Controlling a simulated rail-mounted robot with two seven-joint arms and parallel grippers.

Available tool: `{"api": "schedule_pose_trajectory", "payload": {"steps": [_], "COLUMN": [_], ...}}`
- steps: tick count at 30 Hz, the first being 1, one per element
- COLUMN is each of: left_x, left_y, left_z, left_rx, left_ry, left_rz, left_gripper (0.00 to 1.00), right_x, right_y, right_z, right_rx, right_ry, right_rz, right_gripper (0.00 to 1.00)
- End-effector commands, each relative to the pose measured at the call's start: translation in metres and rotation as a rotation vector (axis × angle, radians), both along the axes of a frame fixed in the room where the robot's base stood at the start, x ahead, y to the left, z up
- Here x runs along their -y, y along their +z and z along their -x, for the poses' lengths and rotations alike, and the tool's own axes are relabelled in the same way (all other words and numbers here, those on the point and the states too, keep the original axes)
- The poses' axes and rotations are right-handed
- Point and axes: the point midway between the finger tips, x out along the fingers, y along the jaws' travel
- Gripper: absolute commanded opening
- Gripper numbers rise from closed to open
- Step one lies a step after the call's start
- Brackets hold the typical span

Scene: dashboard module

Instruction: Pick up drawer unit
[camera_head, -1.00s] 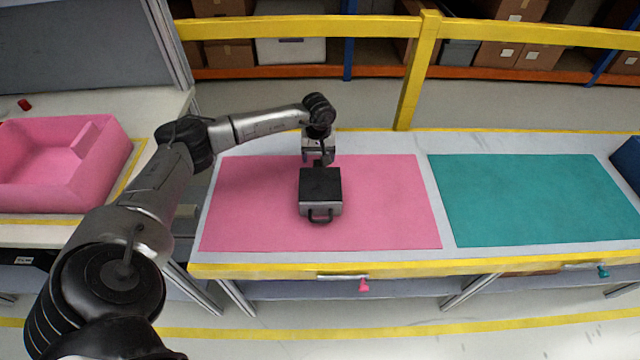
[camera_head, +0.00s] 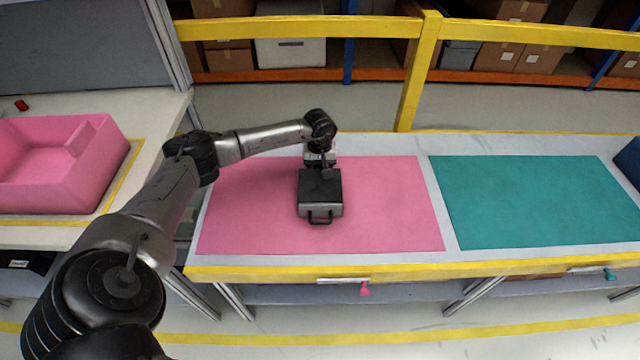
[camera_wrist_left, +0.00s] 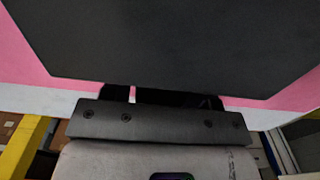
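The drawer unit (camera_head: 320,187) is a dark-topped grey box with a loop handle at its front. It sits on the pink mat (camera_head: 400,210) of the middle table. My left gripper (camera_head: 322,168) is low at the unit's back edge. In the left wrist view the unit's dark top (camera_wrist_left: 180,40) fills the upper part, and the black fingers of the left gripper (camera_wrist_left: 160,97) reach its edge. The fingertips are mostly hidden, so I cannot tell whether they grip the unit. My right gripper is not in view.
A pink open bin (camera_head: 60,165) stands on the left table. A teal mat (camera_head: 530,200) lies clear to the right, with a dark blue bin (camera_head: 628,165) at the right edge. A yellow rail (camera_head: 540,35) runs behind the table.

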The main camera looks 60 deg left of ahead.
Motion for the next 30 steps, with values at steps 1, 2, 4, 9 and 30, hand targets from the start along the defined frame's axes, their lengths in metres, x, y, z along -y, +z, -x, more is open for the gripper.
{"api": "schedule_pose_trajectory", "payload": {"steps": [1,2,4,9,30], "left_x": [0.000,0.000,0.000,0.000,-0.001], "left_y": [0.000,0.000,0.000,0.000,0.024], "left_z": [0.000,0.000,0.000,0.000,-0.001], "left_rx": [0.000,0.000,0.000,0.000,0.003], "left_ry": [0.000,0.000,0.000,0.000,0.000], "left_rz": [0.000,0.000,0.000,0.000,-0.002], "left_gripper": [0.49,0.47,0.40,0.23,0.07], "right_x": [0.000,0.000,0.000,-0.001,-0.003], "right_y": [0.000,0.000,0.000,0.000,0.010], "right_z": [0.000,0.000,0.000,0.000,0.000], "right_rx": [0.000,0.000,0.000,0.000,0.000], "right_ry": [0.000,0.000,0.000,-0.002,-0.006], "right_rz": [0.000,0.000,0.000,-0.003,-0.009], "right_gripper": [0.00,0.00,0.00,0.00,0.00]}}
